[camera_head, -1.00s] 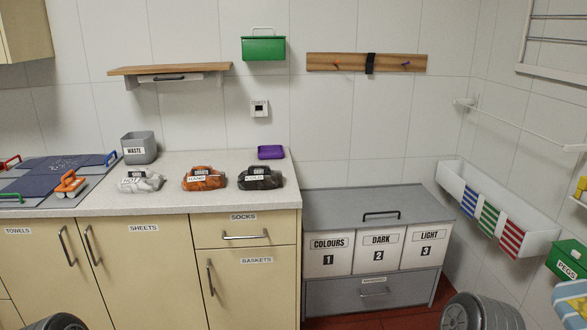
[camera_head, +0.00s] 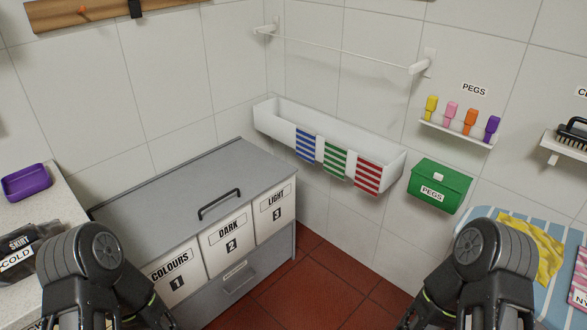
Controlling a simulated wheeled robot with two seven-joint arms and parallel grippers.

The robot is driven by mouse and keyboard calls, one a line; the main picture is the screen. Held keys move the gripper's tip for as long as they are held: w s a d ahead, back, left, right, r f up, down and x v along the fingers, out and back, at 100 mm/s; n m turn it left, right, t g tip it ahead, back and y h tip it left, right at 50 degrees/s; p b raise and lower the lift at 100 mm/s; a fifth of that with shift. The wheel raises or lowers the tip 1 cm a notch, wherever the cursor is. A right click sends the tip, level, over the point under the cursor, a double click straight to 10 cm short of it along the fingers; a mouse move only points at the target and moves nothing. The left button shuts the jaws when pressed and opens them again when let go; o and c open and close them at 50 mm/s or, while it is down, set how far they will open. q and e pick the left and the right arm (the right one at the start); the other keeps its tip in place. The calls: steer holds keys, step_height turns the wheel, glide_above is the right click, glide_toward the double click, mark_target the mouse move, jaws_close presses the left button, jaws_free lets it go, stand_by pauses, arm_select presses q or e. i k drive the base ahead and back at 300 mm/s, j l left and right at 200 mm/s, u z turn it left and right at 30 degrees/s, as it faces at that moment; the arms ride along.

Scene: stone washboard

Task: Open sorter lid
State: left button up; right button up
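The grey sorter (camera_head: 283,232) stands in the corner, with white fronts marked COLOURS 1, DARK 2 and LIGHT 3. Its flat grey lid (camera_head: 165,205) is shut and has a dark bar handle (camera_head: 219,204) near the front edge. My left arm is at the lower left, in front of the sorter's left part and overlapping the COLOURS front in the picture. My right arm is at the lower right, in front of the red floor and the ironing surface. Both arms point down, and both grippers' fingertips lie below the picture's edge.
A white wall trough (camera_head: 270,118) with striped cloths hangs right of the sorter. A green PEGS box (camera_head: 440,185) is on the wall further right. The worktop (camera_head: 52,188) with a purple tray (camera_head: 26,182) borders the left. Red floor (camera_head: 325,275) is clear before the sorter.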

mark_target(149, 222)
steer(key=i+j+z, duration=0.75)
steer(key=j+z, duration=0.2)
